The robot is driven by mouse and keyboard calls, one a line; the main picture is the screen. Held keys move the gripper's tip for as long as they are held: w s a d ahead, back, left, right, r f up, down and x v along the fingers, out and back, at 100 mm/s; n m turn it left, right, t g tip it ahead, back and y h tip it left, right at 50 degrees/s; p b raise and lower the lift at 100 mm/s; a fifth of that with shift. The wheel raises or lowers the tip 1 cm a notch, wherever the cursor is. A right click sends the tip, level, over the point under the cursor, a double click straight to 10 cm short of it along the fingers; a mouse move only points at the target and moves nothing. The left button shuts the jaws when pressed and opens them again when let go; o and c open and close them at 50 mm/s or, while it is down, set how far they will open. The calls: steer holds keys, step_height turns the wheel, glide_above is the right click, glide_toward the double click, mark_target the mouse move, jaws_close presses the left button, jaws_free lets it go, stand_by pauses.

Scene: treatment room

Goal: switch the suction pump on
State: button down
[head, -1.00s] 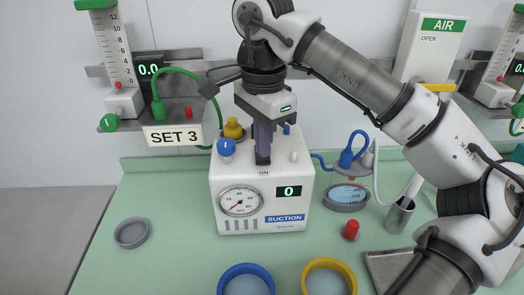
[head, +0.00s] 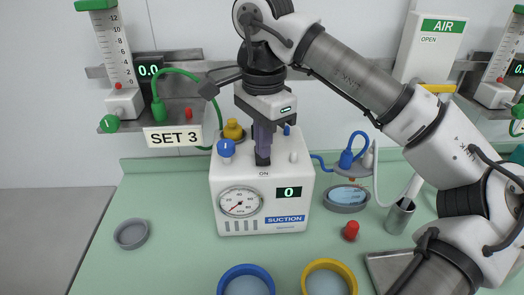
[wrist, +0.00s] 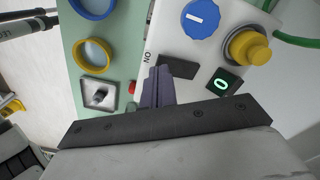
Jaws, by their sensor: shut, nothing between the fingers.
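The suction pump (head: 232,222) is a white box on the green counter, with a round gauge (head: 241,203), a blue SUCTION label and a small dark display (head: 288,193) reading 0. A blue knob (head: 226,148) and a yellow fitting (head: 233,129) sit on its top. My gripper (head: 263,158) points down over the top of the pump, by the ON mark, with its purple fingers shut and empty. In the wrist view the fingers (wrist: 157,88) lie beside a dark switch (wrist: 178,66) next to the ON lettering. I cannot tell if they touch it. The dark switch is mostly hidden in the head view.
A blue ring dish (head: 246,270) and a yellow ring dish (head: 330,266) lie in front of the pump. A grey dish (head: 131,233) is at left and a red cap (head: 351,230) at right. A green tube runs behind at left.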

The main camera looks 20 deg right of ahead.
steer(key=shift+f+b, duration=0.65)
steer(key=shift+f, duration=0.2)
stand_by(0.9)
steer(key=shift+r, duration=0.15)
steer(key=shift+r+p, duration=2.75)
steer(key=shift+r, duration=0.65)
